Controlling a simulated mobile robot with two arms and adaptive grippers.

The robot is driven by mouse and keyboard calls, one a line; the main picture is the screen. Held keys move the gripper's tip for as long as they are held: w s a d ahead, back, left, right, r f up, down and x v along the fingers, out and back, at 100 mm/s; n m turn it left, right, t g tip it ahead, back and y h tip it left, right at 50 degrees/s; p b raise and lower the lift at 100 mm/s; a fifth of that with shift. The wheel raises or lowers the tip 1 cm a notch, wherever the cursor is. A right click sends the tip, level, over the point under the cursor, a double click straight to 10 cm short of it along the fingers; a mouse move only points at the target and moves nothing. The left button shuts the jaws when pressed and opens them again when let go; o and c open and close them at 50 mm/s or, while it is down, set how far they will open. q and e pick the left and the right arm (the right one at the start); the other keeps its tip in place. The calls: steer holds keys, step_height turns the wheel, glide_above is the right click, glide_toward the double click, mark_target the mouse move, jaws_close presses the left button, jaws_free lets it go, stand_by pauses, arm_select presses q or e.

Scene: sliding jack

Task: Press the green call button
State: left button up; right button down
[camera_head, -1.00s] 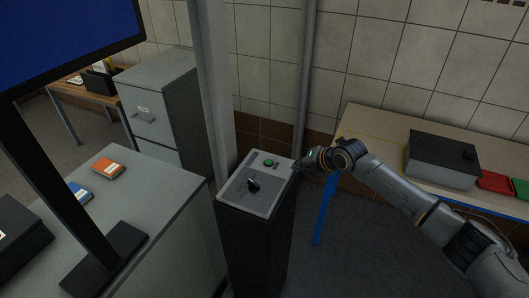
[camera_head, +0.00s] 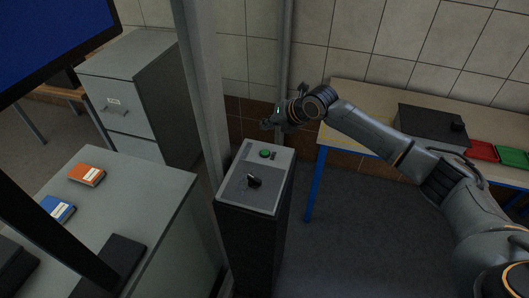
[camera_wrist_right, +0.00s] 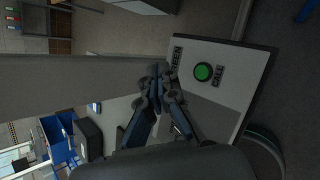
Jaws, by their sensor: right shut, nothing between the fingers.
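The green call button (camera_head: 265,153) sits on the sloped grey top panel (camera_head: 240,196) of a dark pedestal. A black knob or lever (camera_head: 253,181) is on the same panel, nearer to me. My right gripper (camera_head: 267,125) is shut and empty, above and behind the button in the head view, apart from it. In the right wrist view the green button (camera_wrist_right: 203,71) lies to the right of my shut fingertips (camera_wrist_right: 159,72), between printed words, one reading "CALL". My left gripper is not in view.
A pale column (camera_head: 200,80) stands just left of the pedestal. A grey desk (camera_head: 150,200) with an orange book (camera_head: 87,175) and a monitor is at left. A wooden table (camera_head: 350,100) with a dark-topped box (camera_head: 430,125) is at right. Floor between is clear.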

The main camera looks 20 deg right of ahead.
step_height(320, 180, down, 3)
steer(key=shift+f+b, duration=0.1)
steer(key=shift+b, duration=0.8)
steer(key=b, duration=0.3)
glide_above(267, 153)
step_height(267, 153, down, 4)
steer(key=shift+f, duration=0.25)
steer(key=shift+f+b, duration=0.45)
steer(key=shift+f, duration=0.05)
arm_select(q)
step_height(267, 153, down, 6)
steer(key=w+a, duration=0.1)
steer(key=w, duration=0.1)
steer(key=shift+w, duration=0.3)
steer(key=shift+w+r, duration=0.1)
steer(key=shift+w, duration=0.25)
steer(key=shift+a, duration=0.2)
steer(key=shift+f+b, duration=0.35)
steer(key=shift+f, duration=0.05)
arm_select(e)
steer(key=shift+f, duration=0.35)
